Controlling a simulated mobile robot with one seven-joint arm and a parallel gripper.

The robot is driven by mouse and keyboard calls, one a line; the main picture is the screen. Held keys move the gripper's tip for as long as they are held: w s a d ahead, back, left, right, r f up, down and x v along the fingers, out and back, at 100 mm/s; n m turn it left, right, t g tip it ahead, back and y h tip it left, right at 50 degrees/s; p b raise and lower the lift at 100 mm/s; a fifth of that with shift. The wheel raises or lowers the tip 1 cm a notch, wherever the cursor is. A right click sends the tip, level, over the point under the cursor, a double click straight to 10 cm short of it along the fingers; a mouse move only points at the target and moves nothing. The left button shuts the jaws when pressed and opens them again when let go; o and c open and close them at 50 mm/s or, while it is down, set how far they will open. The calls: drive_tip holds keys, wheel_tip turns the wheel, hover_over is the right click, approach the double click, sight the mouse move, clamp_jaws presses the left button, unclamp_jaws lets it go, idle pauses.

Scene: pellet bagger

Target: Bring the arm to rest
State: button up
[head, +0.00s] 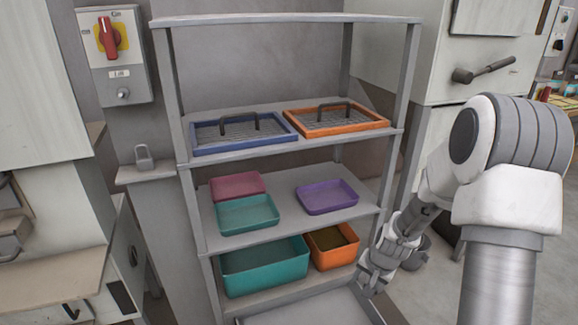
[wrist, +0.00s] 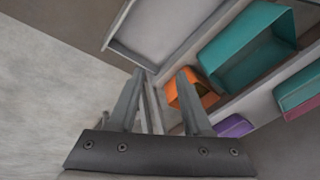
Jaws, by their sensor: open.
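My gripper (wrist: 158,98) is open in the wrist view, with nothing between its two fingers. In the head view my arm comes in from the right and hangs bent, with the gripper (head: 364,284) low at the right front of the grey shelf rack (head: 290,217). It is close to the rack's right post and the orange bin. I cannot tell from the frames whether it touches the rack.
The rack holds a blue-framed tray (head: 243,149), an orange-framed tray (head: 345,130), shallow purple (head: 327,208), teal (head: 247,227) and maroon (head: 237,184) trays, and deep teal (head: 265,285) and orange (head: 331,261) bins. A red-switch box (head: 115,55) hangs left. Cabinets stand both sides.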

drive_tip(key=s+a+r+n+t, duration=0.15)
drive_tip(key=s+r, duration=0.25)
drive_tip(key=r, duration=0.6)
drive_tip(key=s+a+r+n+g, duration=0.15)
drive_tip(key=s+r, duration=0.25)
drive_tip(key=r, duration=0.6)
drive_tip(key=s+a+r+n+t, duration=0.1)
drive_tip(key=s+r+n, duration=0.1)
drive_tip(key=s+r, duration=0.45)
drive_tip(key=s+a+r+n+t, duration=0.1)
drive_tip(key=s+a+r+n, duration=0.15)
drive_tip(key=s, duration=0.65)
wheel_tip(320, 180, up, 21)
drive_tip(key=p, duration=2)
drive_tip(key=shift+d+h, duration=0.4)
drive_tip(key=shift+d, duration=0.05)
drive_tip(key=shift+s+f+m, duration=0.1)
drive_tip(key=shift+f+m, duration=0.05)
drive_tip(key=shift+m, duration=0.1)
